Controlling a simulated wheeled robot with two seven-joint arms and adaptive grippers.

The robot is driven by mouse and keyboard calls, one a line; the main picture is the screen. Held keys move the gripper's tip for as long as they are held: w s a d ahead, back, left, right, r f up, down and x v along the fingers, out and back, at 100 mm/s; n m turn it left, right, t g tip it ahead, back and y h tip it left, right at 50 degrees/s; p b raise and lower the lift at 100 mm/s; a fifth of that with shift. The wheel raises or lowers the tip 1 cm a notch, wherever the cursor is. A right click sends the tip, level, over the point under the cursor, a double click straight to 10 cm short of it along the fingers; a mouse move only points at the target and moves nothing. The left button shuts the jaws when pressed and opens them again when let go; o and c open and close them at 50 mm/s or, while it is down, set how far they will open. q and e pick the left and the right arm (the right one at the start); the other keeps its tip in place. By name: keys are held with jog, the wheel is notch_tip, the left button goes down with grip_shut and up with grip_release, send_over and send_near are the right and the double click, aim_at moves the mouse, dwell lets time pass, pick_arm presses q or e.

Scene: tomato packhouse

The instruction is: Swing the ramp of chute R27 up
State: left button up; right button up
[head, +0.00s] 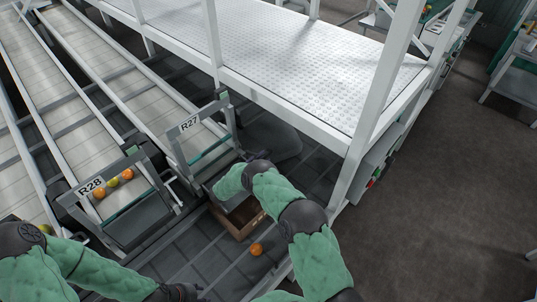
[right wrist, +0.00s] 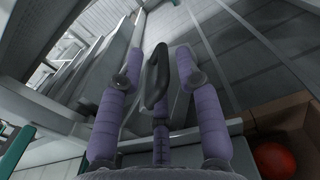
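Chute R27 (head: 190,124) has its label on a grey frame at the lower end of its conveyor, centre of the head view. Its grey ramp (head: 243,208) juts out below the frame, low over a cardboard box, and is partly hidden by my right arm. In the right wrist view a dark loop handle (right wrist: 156,78) stands between the purple fingers of my right gripper (right wrist: 159,66). The fingers are apart on either side of it, with narrow gaps showing. In the head view my forearm hides most of this gripper. My left gripper (head: 175,293) is dark and cut off at the bottom edge.
Chute R28 (head: 90,187) stands to the left, with several tomatoes (head: 113,182) behind its frame. The cardboard box (head: 236,226) is under the ramp; a red tomato (right wrist: 274,159) lies in it. An orange tomato (head: 257,249) lies nearby. A white-railed platform (head: 300,60) bounds the right.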

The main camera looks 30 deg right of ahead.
jog(key=shift+x, duration=2.55)
grip_shut()
